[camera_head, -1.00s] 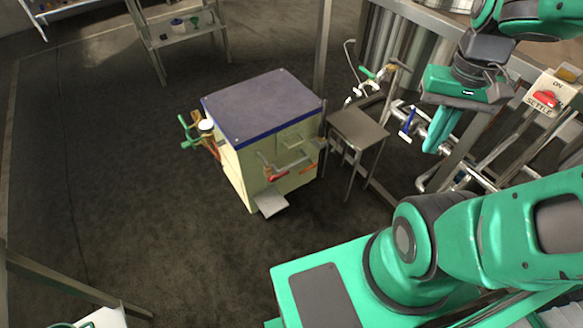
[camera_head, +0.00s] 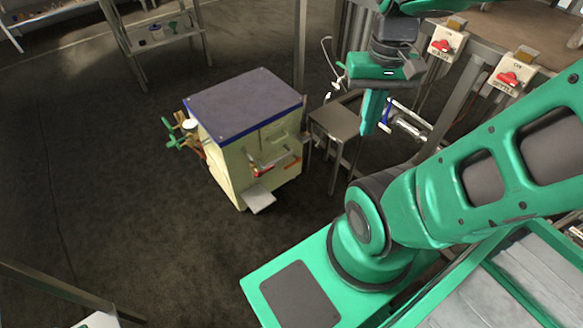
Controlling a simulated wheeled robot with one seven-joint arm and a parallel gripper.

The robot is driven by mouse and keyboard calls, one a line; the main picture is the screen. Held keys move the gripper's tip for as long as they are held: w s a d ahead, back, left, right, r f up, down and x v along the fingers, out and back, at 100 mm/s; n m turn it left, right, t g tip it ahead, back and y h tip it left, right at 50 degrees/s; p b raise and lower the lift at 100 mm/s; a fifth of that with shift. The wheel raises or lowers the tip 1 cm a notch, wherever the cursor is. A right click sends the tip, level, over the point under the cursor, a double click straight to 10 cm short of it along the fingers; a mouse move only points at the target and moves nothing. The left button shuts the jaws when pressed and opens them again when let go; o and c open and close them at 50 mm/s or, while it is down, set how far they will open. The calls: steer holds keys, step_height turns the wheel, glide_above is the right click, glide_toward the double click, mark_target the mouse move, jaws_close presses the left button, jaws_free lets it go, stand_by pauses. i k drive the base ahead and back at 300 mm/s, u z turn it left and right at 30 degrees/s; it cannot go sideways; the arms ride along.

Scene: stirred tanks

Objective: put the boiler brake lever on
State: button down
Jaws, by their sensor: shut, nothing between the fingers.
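The boiler seems to be the cream box (camera_head: 225,170) with a dark blue-edged top (camera_head: 243,103), standing on the floor left of centre. On its front is a grey bar-like lever (camera_head: 275,158) with a red part (camera_head: 262,172) near its left end. I cannot tell whether this is the brake lever or how it is set. A grey pedal-like plate (camera_head: 259,201) sticks out low at the front. My gripper (camera_head: 368,131) is shut and empty, pointing down. It is to the right of the boiler, apart from it, near the small metal table.
The small metal table (camera_head: 336,120) stands between the boiler and my gripper. White panels with red switches (camera_head: 446,42) (camera_head: 510,78) and pipes are at the right. Green valve handles (camera_head: 174,140) stick out at the boiler's left. Floor to the left and front is open.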

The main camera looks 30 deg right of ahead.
mark_target(298, 159)
steer(key=z, duration=0.05)
steer(key=k, duration=1.1)
steer(key=z, duration=0.4)
steer(key=i, duration=1)
